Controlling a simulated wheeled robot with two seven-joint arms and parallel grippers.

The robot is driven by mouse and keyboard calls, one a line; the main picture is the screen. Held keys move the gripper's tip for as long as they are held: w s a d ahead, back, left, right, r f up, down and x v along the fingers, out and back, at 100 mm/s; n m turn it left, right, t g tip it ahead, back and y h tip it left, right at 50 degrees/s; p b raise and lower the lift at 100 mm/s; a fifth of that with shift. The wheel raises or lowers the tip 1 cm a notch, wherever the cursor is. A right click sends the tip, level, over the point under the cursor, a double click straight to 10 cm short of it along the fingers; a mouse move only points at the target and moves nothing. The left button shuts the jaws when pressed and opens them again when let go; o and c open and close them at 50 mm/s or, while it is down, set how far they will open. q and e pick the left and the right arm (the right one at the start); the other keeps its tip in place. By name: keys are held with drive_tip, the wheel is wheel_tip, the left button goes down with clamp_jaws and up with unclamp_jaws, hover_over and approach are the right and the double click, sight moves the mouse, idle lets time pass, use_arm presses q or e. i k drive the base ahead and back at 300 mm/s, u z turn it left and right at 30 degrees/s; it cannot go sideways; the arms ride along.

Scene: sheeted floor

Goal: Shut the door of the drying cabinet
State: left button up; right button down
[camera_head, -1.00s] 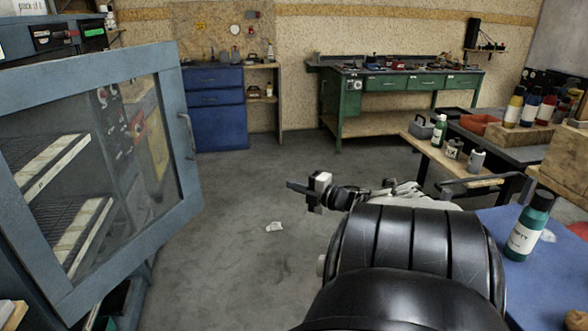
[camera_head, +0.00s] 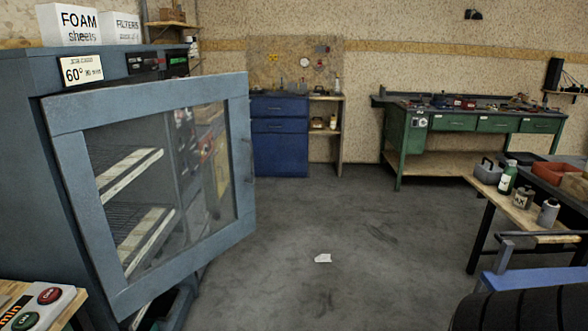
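The drying cabinet (camera_head: 32,130) stands at the left, a blue-grey box with a small display and a "60°" label on its upper front. Its glazed door (camera_head: 70,165) stands open, swung out toward the middle of the picture. Wire shelves (camera_head: 135,185) show through the glass. The door's handle (camera_head: 249,160) is on its right edge, facing the open floor. Neither of my grippers is in view.
Open grey floor (camera_head: 330,230) lies right of the door, with a white scrap (camera_head: 323,258) on it. A bench with bottles (camera_head: 520,212) stands at the right. A blue drawer unit (camera_head: 280,140) and green workbench (camera_head: 455,125) line the back wall. A button panel (camera_head: 45,305) is at the lower left.

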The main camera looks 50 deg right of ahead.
sight(65, 116)
drive_tip(key=z, duration=4.05)
drive_tip(key=i, duration=0.2)
drive_tip(key=u, duration=2.3)
drive_tip(key=i, duration=1.5)
drive_tip(key=u, duration=0.3)
